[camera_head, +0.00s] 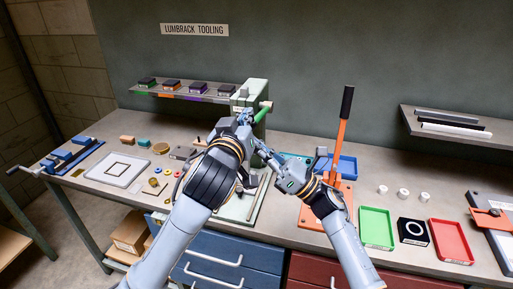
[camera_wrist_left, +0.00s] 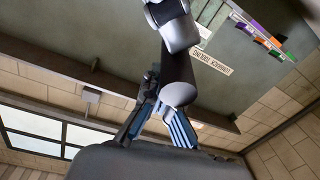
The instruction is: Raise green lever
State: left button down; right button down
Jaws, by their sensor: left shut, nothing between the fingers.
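The green lever (camera_head: 263,112) is a bar with a rounded end on the pale green fly press (camera_head: 257,93) at the back of the bench. It slants up to the right across the press. My left gripper (camera_head: 242,117) is at the press, close to the lever's left end. It is shut with nothing in it; whether it touches the lever I cannot tell. Its blue-padded fingers (camera_wrist_left: 160,118) show in the left wrist view, where the lever cannot be made out. My right gripper (camera_head: 262,150) is in front of the press, lower and to the right; its jaw state is unclear.
An orange press with a tall black-handled lever (camera_head: 342,120) stands right of my right gripper. A shelf with several dark blocks (camera_head: 180,90) is at the back left. Green (camera_head: 377,228) and red (camera_head: 451,241) trays lie at the front right. A white framed board (camera_head: 120,168) lies left.

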pick_arm(q)
jog(key=c, duration=2)
grip_release()
jog(key=shift+f, duration=0.25)
jog(key=shift+c, duration=0.2)
pick_arm(e)
jog(key=shift+r, duration=0.35)
